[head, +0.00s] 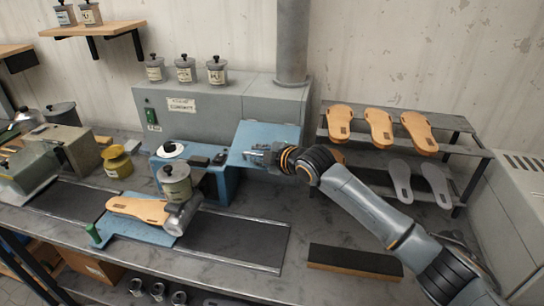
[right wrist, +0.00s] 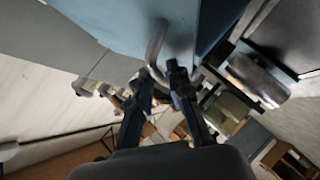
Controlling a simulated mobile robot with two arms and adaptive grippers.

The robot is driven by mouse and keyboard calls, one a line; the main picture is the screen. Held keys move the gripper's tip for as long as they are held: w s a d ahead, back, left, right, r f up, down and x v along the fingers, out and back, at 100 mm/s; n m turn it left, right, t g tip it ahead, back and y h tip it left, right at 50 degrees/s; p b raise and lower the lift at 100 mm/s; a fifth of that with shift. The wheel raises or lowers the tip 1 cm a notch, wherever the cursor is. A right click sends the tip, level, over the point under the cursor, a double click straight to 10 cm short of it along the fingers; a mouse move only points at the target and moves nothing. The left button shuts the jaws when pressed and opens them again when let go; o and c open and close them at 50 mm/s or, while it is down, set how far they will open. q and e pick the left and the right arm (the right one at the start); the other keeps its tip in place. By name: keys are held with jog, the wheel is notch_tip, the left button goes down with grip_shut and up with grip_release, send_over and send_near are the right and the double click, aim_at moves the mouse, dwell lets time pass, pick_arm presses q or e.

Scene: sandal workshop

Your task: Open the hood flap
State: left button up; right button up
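The blue hood flap (head: 270,134) shows as a tilted panel at the front of the grey hood (head: 225,108). How far it stands open is hard to tell. My right gripper (head: 258,154) is at the panel's lower part, reaching in from the right. In the right wrist view, a bent metal handle (right wrist: 156,46) runs down from a blue surface (right wrist: 215,22) to between the tips of my right gripper (right wrist: 161,74). The fingers are close together around the handle and appear shut on it. My left gripper is not in view.
A blue machine (head: 222,184) stands left of the flap, behind a pot (head: 174,183). A tan sole (head: 138,209) lies on a blue carriage (head: 128,231) at front left. A rack (head: 458,124) with several soles stands right. A dark block (head: 355,261) lies at front right.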

jog(key=v, duration=1.1)
